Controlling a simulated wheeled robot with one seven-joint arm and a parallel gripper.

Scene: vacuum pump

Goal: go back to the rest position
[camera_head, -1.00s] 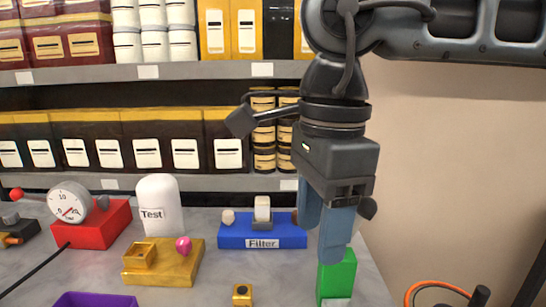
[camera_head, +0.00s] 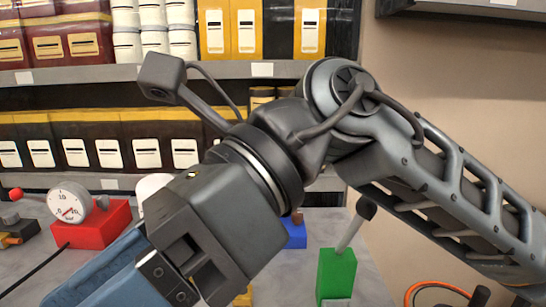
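My gripper (camera_head: 115,285) is large in the foreground at the lower left, its blue fingers pointing down and left. The fingertips run out of the bottom of the picture, so I cannot see whether they are apart or what is between them. My arm reaches in from the right, above the bench. The green block (camera_head: 337,273) is to the right of my gripper and apart from it. A pale rod with a dark tip (camera_head: 354,226) stands tilted in it.
The red block with a round gauge (camera_head: 92,226) is left of my gripper. My gripper mostly hides the blue filter block (camera_head: 295,233) and the white bottle (camera_head: 150,187). Stocked shelves (camera_head: 100,72) stand behind. An orange cable (camera_head: 437,285) lies at the lower right.

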